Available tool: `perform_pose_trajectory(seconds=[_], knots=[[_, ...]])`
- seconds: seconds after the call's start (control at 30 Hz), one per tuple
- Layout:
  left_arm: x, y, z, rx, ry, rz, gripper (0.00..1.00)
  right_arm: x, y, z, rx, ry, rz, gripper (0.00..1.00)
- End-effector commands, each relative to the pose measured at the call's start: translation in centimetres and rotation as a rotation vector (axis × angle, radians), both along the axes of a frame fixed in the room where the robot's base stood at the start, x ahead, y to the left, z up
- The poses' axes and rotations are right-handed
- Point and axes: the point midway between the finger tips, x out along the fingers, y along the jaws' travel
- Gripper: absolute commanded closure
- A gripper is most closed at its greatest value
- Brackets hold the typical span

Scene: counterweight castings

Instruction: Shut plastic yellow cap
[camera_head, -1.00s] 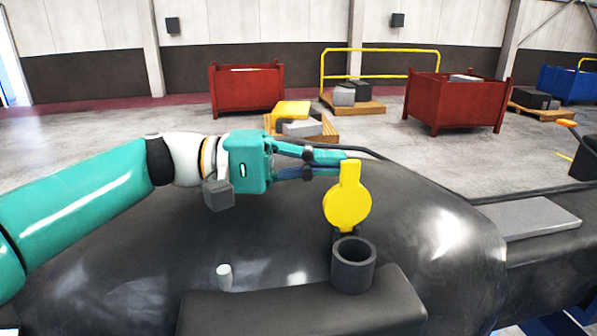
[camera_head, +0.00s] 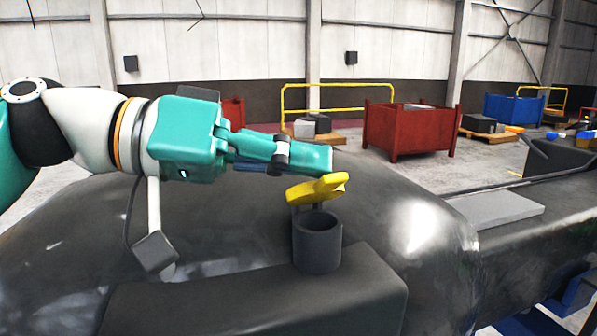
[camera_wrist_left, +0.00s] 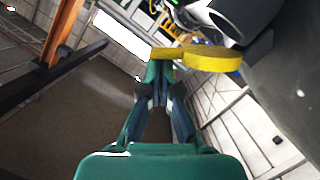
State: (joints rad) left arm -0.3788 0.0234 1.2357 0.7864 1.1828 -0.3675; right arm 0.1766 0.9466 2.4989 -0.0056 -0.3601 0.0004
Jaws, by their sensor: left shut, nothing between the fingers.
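The yellow cap (camera_head: 317,189) is tilted over the dark grey cylindrical neck (camera_head: 317,243), its near side raised above the rim. The neck's opening still shows partly below it. In the left wrist view the yellow cap (camera_wrist_left: 212,58) lies just past the fingertips, with the dark round neck (camera_wrist_left: 245,15) behind it. My left gripper (camera_head: 330,160) is shut and empty, its fingertips just above and behind the cap. Whether the fingertips touch the cap is hard to tell. My right gripper is not in view.
The neck stands on a dark block (camera_head: 250,300) in front of a large dark rounded casting (camera_head: 410,235). A flat grey plate (camera_head: 495,209) lies at right. Red bins (camera_head: 410,130), a blue bin (camera_head: 515,112) and pallets stand farther back on the floor.

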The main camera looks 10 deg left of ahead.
Motion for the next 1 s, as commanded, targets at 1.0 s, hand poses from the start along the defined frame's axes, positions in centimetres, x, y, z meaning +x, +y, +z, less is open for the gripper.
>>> perform_pose_trajectory(seconds=[1.0], knots=[[-2.6, -1.2, -3.7, 0.218, -0.472, -0.001, 1.0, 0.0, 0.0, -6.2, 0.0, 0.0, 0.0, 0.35]])
